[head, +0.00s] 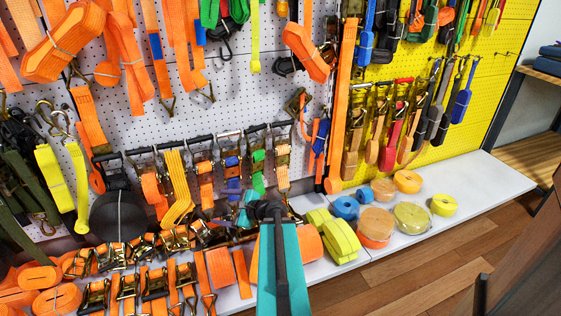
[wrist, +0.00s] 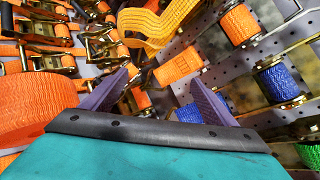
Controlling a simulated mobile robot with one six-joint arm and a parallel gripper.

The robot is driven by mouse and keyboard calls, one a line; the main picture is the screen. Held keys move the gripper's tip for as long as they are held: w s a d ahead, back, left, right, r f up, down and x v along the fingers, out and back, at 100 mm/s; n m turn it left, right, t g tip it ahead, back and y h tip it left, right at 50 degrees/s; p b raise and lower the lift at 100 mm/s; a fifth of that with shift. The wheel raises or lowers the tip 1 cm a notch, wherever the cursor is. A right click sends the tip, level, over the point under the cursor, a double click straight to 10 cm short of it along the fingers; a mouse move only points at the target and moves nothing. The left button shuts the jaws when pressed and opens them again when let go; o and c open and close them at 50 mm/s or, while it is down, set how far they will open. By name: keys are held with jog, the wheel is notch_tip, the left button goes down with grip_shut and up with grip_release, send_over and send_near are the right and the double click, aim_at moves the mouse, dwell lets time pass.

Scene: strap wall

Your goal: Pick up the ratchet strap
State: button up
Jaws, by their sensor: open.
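Several ratchet straps hang on the white pegboard and lie on the shelf below it; I cannot tell which one the task means. A row of hanging ratchets includes a yellow-orange strap (head: 177,188), a blue one (head: 232,168) and a green one (head: 258,170). My gripper (head: 240,205) is in front of the lower pegboard, above the shelf. In the wrist view its two purple fingers (wrist: 160,92) are apart with nothing seen held. An orange strap (wrist: 177,66) with a metal buckle shows beyond the gap between them; the yellow-orange strap (wrist: 168,25) is farther up.
Orange straps with metal ratchets (head: 125,285) crowd the shelf at lower left. A large orange roll (wrist: 38,105) is close to the left finger. Yellow rolls (head: 340,236) and other coils sit right of my arm. The white shelf (head: 480,185) is bare farther right.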

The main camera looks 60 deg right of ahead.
jog(key=s+d+r+m+t+h, duration=0.1)
jog(key=s+d+r+m+h, duration=0.25)
jog(key=d, duration=0.35)
jog(key=s+d+r+m+t+h, duration=0.1)
jog(key=s+d+r+m+h, duration=0.1)
jog(key=s+d+m, duration=0.3)
jog(key=m+h+b, duration=0.1)
jog(key=m+h, duration=0.4)
send_near(283, 154)
jog(key=shift+s+a+r+y, duration=0.1)
jog(key=shift+s+y, duration=0.05)
jog(key=shift+s, duration=0.3)
jog(key=shift+s+a+y, duration=0.1)
jog(key=shift+s, duration=0.35)
jog(key=shift+b+x, duration=0.55)
jog(key=shift+x, duration=3.75)
jog(key=shift+b+x, duration=0.55)
jog(key=shift+x, duration=2.05)
jog(key=shift+a, duration=0.1)
jog(key=shift+c, duration=0.3)
